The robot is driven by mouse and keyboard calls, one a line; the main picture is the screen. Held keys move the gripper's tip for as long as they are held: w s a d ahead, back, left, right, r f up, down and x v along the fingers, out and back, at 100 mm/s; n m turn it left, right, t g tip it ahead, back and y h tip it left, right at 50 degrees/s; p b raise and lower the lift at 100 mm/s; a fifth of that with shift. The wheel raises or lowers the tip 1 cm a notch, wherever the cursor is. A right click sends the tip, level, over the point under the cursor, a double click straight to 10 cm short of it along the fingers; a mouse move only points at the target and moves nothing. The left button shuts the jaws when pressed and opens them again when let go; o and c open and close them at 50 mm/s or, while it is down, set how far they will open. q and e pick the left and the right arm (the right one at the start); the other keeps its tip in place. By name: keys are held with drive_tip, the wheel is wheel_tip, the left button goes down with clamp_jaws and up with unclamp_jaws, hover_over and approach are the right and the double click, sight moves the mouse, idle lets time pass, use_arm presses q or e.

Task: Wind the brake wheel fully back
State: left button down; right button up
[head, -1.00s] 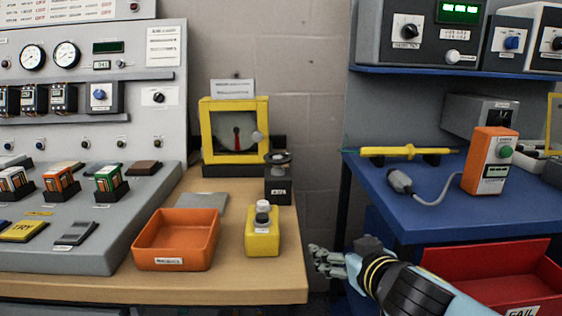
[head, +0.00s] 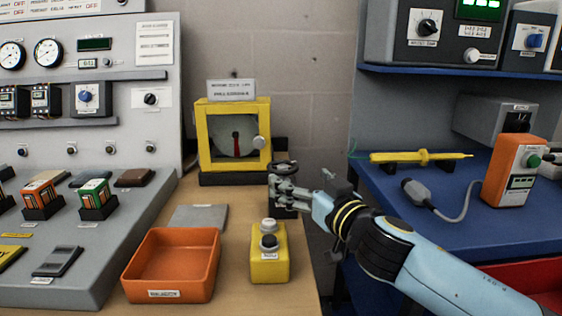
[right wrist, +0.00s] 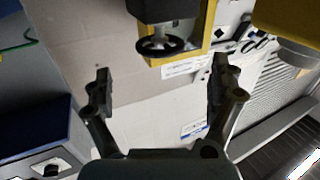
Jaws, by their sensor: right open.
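The brake wheel (head: 283,166) is a small dark handwheel on top of a black box (head: 293,212), at the right edge of the wooden bench. My right gripper (head: 290,192) overlaps the box in the head view, just below the wheel, and hides part of the box. In the right wrist view the wheel (right wrist: 167,46) shows at the top, ahead of the open, empty gripper (right wrist: 162,76) and sideways between the lines of its two fingers. I see no contact with the wheel. My left gripper is out of view.
A yellow-framed gauge (head: 233,135) with a red pointer stands behind the wheel. A yellow button box (head: 269,262) and an orange tray (head: 172,265) stand in front on the bench. A blue shelf (head: 450,218) with an orange meter (head: 510,172) is to the right.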

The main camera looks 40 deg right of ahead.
sight(283, 165)
drive_tip(key=w, duration=0.2)
drive_tip(key=w+p, duration=0.1)
drive_tip(key=w, duration=0.2)
drive_tip(key=w+d, duration=0.1)
drive_tip(key=w, duration=0.1)
drive_tip(key=shift+w, duration=0.3)
drive_tip(key=shift+w+d+p, duration=0.1)
drive_tip(key=shift+w+p, duration=0.2)
drive_tip(key=shift+w, duration=0.15)
drive_tip(key=c, duration=1.2)
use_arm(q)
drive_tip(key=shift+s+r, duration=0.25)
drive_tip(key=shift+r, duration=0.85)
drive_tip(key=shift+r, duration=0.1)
use_arm(e)
drive_tip(key=shift+y, duration=0.4)
